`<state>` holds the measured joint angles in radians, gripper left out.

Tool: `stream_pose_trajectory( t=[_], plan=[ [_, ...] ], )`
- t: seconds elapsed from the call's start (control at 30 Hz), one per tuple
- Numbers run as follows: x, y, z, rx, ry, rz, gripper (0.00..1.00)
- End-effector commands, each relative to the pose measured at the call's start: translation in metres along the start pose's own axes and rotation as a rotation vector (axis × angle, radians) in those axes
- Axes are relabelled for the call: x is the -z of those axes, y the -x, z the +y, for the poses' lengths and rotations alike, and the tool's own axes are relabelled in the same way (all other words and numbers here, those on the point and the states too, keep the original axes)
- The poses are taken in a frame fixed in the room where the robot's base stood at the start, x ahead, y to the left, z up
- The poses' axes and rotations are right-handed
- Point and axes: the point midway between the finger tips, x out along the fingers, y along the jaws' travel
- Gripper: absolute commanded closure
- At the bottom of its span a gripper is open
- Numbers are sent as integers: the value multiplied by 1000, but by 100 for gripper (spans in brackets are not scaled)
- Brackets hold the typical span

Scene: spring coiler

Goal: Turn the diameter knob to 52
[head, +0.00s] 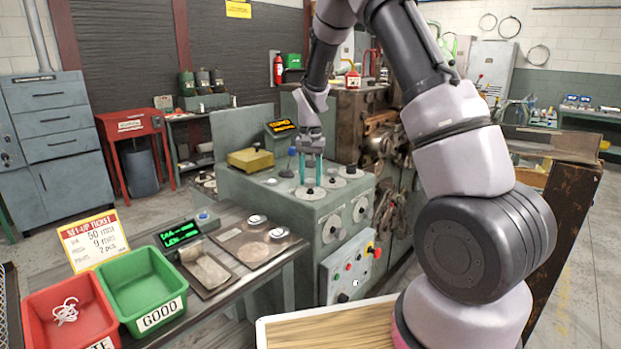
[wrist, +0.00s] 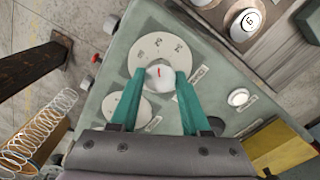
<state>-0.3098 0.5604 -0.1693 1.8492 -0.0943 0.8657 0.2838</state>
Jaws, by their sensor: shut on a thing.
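My gripper (head: 309,178) reaches down from above onto the top of the green-grey coiler console (head: 250,195). Its teal fingers are shut on a pale round knob (wrist: 160,77) with a red mark, in the wrist view. The knob sits at the middle of a light round dial plate (wrist: 150,50) with scale marks. In the head view the same dial plate (head: 310,195) is at the console's front part. The numbers on the dial are too small to read, so the setting cannot be told. The fingers hide the knob's sides.
Other dials stand close by, one lower left in the wrist view (wrist: 127,107). A yellow box (head: 251,160) is on the console's left. A set-up ticket (head: 93,238), a green display (head: 180,233), a red bin (head: 70,312) and a green bin (head: 140,285) are at the front left.

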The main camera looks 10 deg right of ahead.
Motion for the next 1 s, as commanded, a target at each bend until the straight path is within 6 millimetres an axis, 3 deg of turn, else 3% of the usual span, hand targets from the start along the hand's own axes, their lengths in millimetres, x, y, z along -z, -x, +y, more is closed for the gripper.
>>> stream_pose_trajectory(
  t=[0.2, 0.23, 0.3, 0.67, 0.77, 1.0],
  plan=[
    [1, 1, 0, 1, 1, 2, 100],
    [1, 1, 0, 1, 1, 2, 42],
    [1, 1, 0, 1, 1, 2, 24],
    [1, 4, 0, 1, 2, 2, 24],
    [1, 16, -1, 3, 2, 3, 24],
    [1, 64, -1, 3, 1, 4, 24]
  ],
)
